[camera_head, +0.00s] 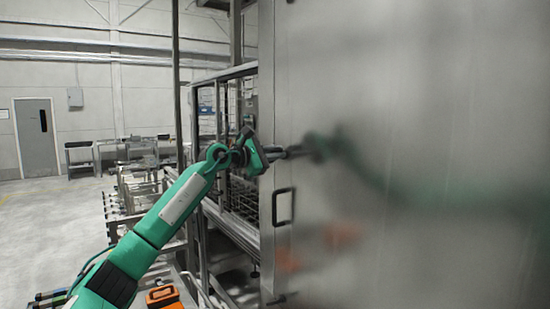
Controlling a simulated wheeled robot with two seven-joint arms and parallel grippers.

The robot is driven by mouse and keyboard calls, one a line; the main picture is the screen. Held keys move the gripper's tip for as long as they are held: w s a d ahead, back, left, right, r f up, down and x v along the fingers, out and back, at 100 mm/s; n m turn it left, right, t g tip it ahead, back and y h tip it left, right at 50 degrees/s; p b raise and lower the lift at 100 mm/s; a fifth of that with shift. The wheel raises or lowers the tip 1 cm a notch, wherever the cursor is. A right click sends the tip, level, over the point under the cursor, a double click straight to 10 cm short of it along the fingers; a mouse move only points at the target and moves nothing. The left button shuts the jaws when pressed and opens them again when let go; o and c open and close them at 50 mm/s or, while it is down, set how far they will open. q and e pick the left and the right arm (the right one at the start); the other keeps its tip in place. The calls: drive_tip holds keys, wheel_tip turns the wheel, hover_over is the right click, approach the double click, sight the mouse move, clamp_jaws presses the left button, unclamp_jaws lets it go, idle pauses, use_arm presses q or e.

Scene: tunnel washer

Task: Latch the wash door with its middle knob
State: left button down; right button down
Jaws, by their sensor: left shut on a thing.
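The wash door (420,110) is a large, shiny grey metal panel filling the right half of the head view. My left gripper (284,153) is at the door's left edge, at about mid-height in the picture. It is shut on the small, dark middle knob (296,150), which sticks out there and is partly hidden by the fingers. A dark D-shaped handle (283,207) is on the door edge just below the gripper. My right gripper is not in view. The frame does not show clearly whether the knob is turned to its latched position.
A metal frame with a wire-mesh conveyor (243,200) stands left of the door. An orange box (162,297) is low at the bottom, near my left arm. Metal tables (80,158) and a grey room door (35,138) are far back. Open floor lies at left.

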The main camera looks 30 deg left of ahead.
use_arm(q)
drive_tip(key=m, duration=0.2)
drive_tip(key=f+m+b, duration=0.1)
drive_tip(key=m, duration=0.1)
drive_tip(key=shift+d+m+b, duration=0.15)
drive_tip(key=shift+m+b, duration=0.15)
drive_tip(key=shift+f+m+b, duration=0.15)
drive_tip(key=shift+m+b, duration=0.3)
drive_tip(key=shift+m, duration=1.15)
drive_tip(key=c, duration=1.5)
unclamp_jaws()
